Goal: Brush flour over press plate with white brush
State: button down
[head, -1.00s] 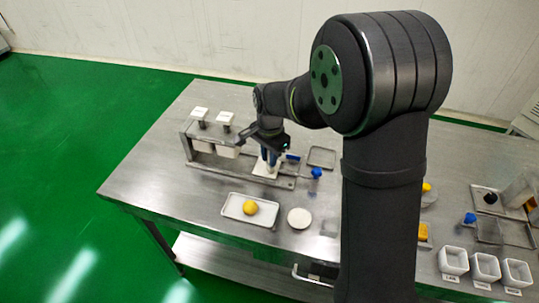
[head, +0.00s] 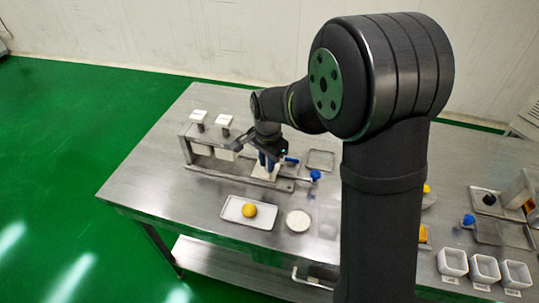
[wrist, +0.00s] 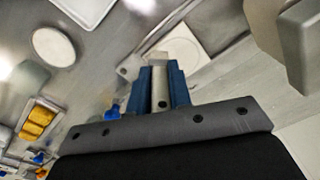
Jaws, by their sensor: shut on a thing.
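My gripper (head: 268,163) is over the white press plate (head: 262,176) on the metal press base. In the wrist view, the blue fingers (wrist: 160,86) are shut on a pale, narrow piece, which appears to be the handle of the white brush (wrist: 160,92). The brush's bristles are hidden, so I cannot tell whether they touch the plate. The plate shows beyond the fingers in the wrist view (wrist: 182,48), with a faint circle on it. No flour can be made out on it.
The press frame with two white-topped posts (head: 211,123) stands left of my gripper. A blue knob (head: 315,176) is to the right. In front are a white tray (head: 230,215) with a yellow ball and a round white dish (head: 298,220). White bins (head: 453,262) stand at the right.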

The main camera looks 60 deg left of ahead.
jog(key=shift+s+r, duration=0.1)
jog(key=shift+r, duration=3.9)
